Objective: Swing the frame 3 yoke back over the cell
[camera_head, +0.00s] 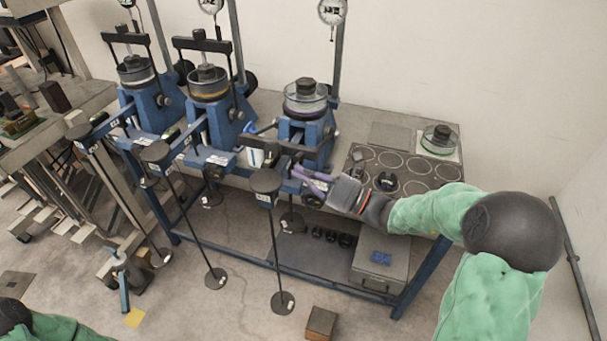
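Three blue lever frames stand in a row on the bench. I take the rightmost, frame 3 (307,130), as the task's frame; its label is too small to read. Its cell (305,100) is a clear round pot with a dark cap, with no bar above it. Its black yoke (268,145) is tilted forward and down, in front of the cell. My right gripper (296,174) reaches in from the right, with its purple fingers at the yoke's right end. The fingers show a small gap; whether they hold the yoke's side is unclear. My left gripper is out of view.
The left frame's yoke (123,38) and the middle frame's yoke (203,45) stand upright over their cells. A dial gauge (331,11) hangs above frame 3. Weight hangers (265,181) stand in front. A marked mat (400,172) and another cell (439,138) lie right.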

